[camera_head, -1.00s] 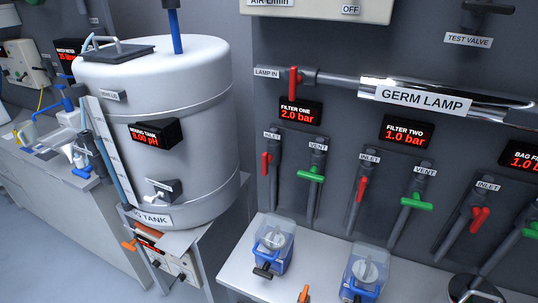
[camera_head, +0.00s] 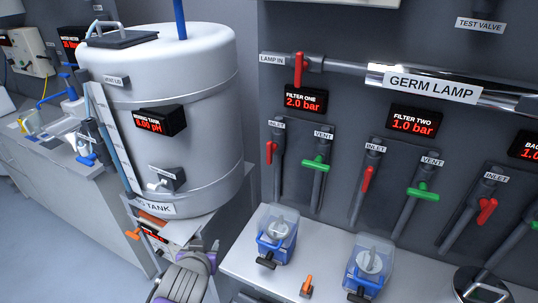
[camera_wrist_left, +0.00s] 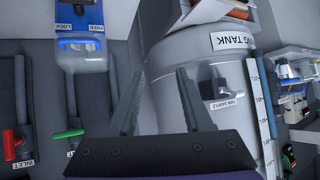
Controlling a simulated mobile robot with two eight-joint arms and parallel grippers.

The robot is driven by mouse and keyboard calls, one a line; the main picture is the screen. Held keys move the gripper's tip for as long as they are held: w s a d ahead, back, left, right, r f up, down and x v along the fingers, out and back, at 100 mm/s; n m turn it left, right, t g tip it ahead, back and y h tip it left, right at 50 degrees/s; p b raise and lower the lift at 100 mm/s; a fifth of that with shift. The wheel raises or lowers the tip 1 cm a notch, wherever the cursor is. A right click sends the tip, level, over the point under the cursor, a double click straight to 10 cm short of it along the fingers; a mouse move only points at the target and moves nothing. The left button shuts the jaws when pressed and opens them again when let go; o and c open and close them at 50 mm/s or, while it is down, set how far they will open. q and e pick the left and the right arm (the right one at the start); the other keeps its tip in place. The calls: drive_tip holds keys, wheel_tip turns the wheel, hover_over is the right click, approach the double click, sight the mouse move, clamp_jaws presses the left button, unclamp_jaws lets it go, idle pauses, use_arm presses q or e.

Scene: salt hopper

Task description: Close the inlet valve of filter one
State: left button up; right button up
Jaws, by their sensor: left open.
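The inlet valve of filter one has a red handle (camera_head: 269,152) that stands roughly upright, along its grey pipe, under the INLET label. The vent beside it has a green handle (camera_head: 316,165) set across its pipe. The filter one display (camera_head: 305,100) reads 2.0 bar. My left arm shows at the bottom of the head view, below and left of these valves, apart from them. In the left wrist view my left gripper (camera_wrist_left: 160,78) is open, with nothing between its fingers. That view also shows a red and a green handle at left; I cannot tell which filter's. My right gripper is out of view.
The white mixing tank (camera_head: 165,75) stands left of the valve panel, with a sample tap (camera_head: 165,180) on its front. Clear filter housings (camera_head: 278,232) stand on the white bench (camera_head: 325,270). Filter two's red inlet handle (camera_head: 367,179) is further right.

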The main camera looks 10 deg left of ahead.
use_arm(q)
drive_tip(key=w+r+t+b, duration=0.1)
drive_tip(key=w+r+t, duration=0.45)
drive_tip(key=w, duration=0.65)
drive_tip(key=m+t+h+b, duration=0.2)
drive_tip(key=m+h, duration=0.3)
drive_tip(key=h, duration=0.3)
approach(268, 151)
drive_tip(key=w, duration=0.1)
drive_tip(key=p+x, duration=0.1)
drive_tip(key=x, duration=0.9)
drive_tip(key=shift+d+p, duration=0.2)
drive_tip(key=shift+p, duration=0.15)
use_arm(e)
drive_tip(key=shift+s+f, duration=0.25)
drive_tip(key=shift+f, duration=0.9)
use_arm(q)
clamp_jaws()
